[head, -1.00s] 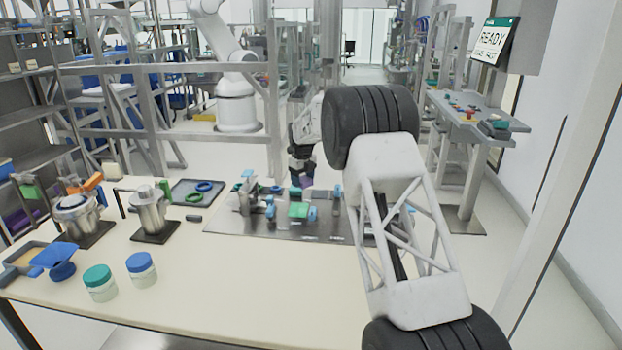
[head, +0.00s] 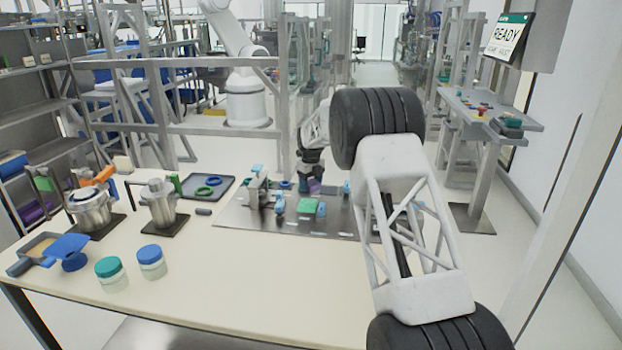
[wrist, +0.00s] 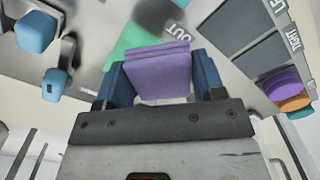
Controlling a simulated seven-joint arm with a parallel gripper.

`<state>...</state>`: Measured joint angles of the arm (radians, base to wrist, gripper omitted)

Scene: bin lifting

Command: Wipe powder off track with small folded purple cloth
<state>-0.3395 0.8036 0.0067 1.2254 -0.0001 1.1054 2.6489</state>
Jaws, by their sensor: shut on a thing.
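My gripper (wrist: 161,84) is shut on the small folded purple cloth (wrist: 157,68), with a blue fingertip on either side of it. The cloth also shows small in the head view (head: 314,187), low over the far side of the metal plate (head: 240,219). A green block (head: 307,206) sits on that plate, and a green surface (wrist: 128,45) lies beside the cloth in the wrist view. I cannot tell which part is the track, or whether the cloth touches it. Powder is not clearly visible.
Blue-topped fixtures (head: 279,204) stand on the plate close to the cloth. A dark tray with green rings (head: 208,187), metal pots (head: 160,205) and lidded jars (head: 151,262) are to the left. The table front (head: 260,290) is clear.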

